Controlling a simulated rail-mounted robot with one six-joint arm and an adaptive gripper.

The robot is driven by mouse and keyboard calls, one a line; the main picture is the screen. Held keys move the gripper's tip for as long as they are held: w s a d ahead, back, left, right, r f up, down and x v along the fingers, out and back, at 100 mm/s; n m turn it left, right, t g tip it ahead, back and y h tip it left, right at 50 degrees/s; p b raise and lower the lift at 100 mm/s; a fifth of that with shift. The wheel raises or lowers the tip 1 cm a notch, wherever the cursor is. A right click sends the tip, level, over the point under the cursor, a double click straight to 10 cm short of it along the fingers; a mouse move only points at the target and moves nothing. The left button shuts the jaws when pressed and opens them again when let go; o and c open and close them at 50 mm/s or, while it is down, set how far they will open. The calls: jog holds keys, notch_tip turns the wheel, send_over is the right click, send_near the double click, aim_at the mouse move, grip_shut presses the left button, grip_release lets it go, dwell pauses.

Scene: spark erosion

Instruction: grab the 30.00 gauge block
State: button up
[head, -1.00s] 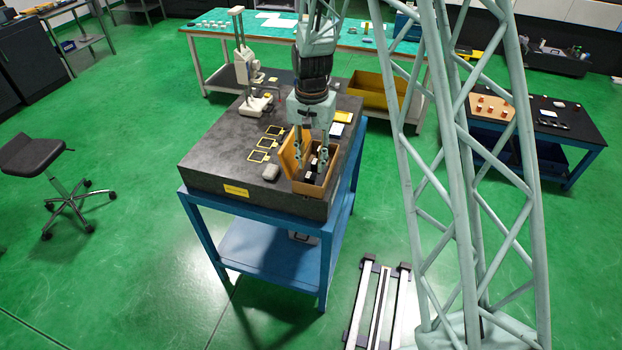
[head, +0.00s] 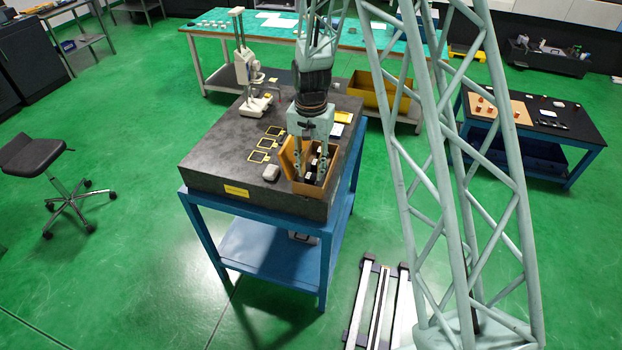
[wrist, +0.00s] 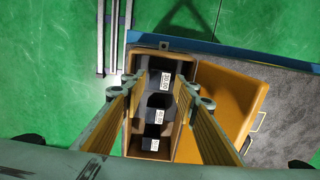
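An open wooden box (wrist: 128,143) holds several dark gauge blocks in a row, each with a small white label. The block at the top of the row (wrist: 165,81) has the largest-looking label; it seems to read 30.00, but the print is blurred. The middle block (wrist: 159,117) and the bottom block (wrist: 154,145) have labels too small to read surely. My gripper (wrist: 167,88) is open, with one finger on each side of the row near the top block, and no grip on it shows. In the head view my gripper (head: 309,176) points down into the box (head: 309,189).
The box's open lid (wrist: 225,95) stands to the right in the wrist view. The box is near the front corner of a dark granite table (head: 215,160). Yellow-framed items (head: 264,150), a grey rounded object (head: 271,173) and a pale stand (head: 246,75) are on it.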

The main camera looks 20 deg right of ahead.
jog(key=shift+f, duration=0.95)
jog(key=shift+c, duration=0.2)
jog(key=c, duration=0.7)
jog(key=shift+r, duration=0.15)
jog(key=shift+c, duration=0.2)
jog(key=shift+r, duration=1.65)
jog(key=s+d+r+b, duration=0.1)
jog(key=s+b, duration=0.1)
jog(key=s, duration=1.4)
jog(key=shift+d+r+b, duration=0.25)
jog(key=shift+d+b, duration=0.05)
jog(key=shift+b, duration=0.05)
